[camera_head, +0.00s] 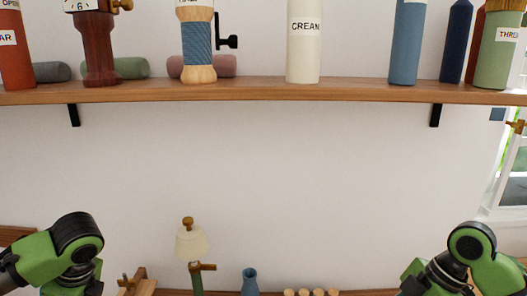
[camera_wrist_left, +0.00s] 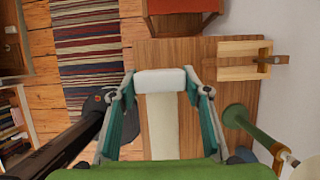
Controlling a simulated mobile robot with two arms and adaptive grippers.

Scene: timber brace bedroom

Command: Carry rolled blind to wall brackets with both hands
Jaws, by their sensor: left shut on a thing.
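In the left wrist view my left gripper (camera_wrist_left: 160,88) has its teal fingers on either side of a pale cream roll (camera_wrist_left: 160,80), which looks like the rolled blind, and is shut on it. A paler cream strip (camera_wrist_left: 162,125) shows below the roll between the fingers; I cannot tell if it belongs to the blind. In the head view, two black brackets (camera_head: 73,115) (camera_head: 435,114) sit on the wall under the shelf. A small wooden fitting (camera_head: 516,126) is beside the window; I cannot tell which are the blind's brackets. My right gripper is out of view.
A wooden shelf (camera_head: 250,92) with several upright rolls, including one marked CREAM (camera_head: 304,45), spans the wall. A lamp (camera_head: 191,243) and a blue vase (camera_head: 250,281) stand low. In the wrist view, a wooden holder (camera_wrist_left: 240,73) lies right.

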